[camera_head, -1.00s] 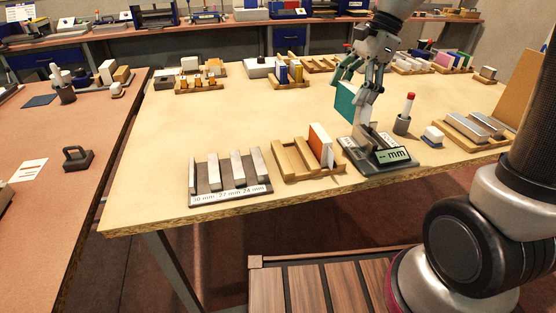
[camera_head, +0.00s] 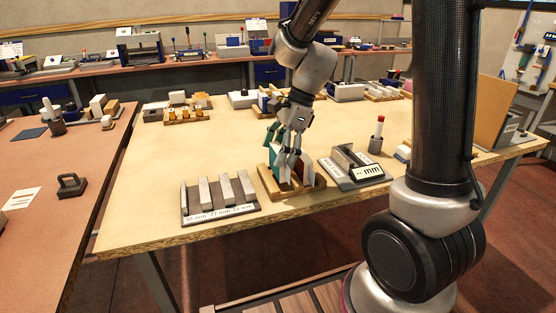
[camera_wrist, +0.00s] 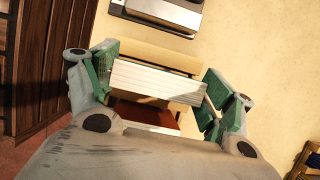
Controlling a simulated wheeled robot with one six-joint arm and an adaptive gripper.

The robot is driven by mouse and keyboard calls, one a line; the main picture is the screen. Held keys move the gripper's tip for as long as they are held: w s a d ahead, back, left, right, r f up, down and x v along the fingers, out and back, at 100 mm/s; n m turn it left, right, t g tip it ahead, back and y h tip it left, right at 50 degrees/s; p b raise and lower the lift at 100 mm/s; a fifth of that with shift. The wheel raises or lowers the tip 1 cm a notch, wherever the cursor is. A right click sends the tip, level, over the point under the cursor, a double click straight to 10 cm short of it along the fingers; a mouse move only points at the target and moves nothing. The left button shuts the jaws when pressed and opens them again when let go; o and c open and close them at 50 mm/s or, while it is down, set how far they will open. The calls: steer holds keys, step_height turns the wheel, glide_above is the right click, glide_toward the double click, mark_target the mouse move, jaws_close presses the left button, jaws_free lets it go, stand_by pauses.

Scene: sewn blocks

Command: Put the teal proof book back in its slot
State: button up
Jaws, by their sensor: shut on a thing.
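My gripper (camera_head: 287,160) is shut on the teal proof book (camera_head: 277,152), over the wooden slotted rack (camera_head: 265,183) near the table's front. In the wrist view the book's white page edge (camera_wrist: 158,82) lies between the green finger pads (camera_wrist: 160,88), and rack wood (camera_wrist: 160,57) shows beyond it. An orange-brown and white book (camera_wrist: 145,112) stands in the rack beside the teal book, on the side nearer my wrist. The fingers hide much of the teal book in the head view. I cannot tell how deep its lower edge sits in the rack.
A grey stand (camera_head: 218,208) with upright metal bars and mm labels is left of the rack. A grey gauge with an mm display (camera_head: 350,170) is to the right. A red-capped marker holder (camera_head: 376,140) is beyond. The table (camera_head: 150,170) is clear behind the bar stand.

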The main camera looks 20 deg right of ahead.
steer(key=shift+f, duration=1.15)
steer(key=o, duration=1.1)
steer(key=shift+f, duration=0.15)
steer(key=v, duration=1.2)
steer(key=s+d+r+n+t+h, duration=0.1)
steer(key=s+d+n, duration=0.2)
steer(key=s+n, duration=0.3)
steer(key=s+d+r+n+t+h, duration=0.1)
steer(key=s+d+n+t+h, duration=0.1)
steer(key=s+d+n, duration=0.2)
steer(key=s+d+r+n+t+h, duration=0.1)
steer(key=s+d+n, duration=0.2)
steer(key=s+n, duration=0.5)
steer(key=shift+s+d+r+h, duration=0.15)
steer(key=shift+s+r+h, duration=0.15)
steer(key=shift+s, duration=0.2)
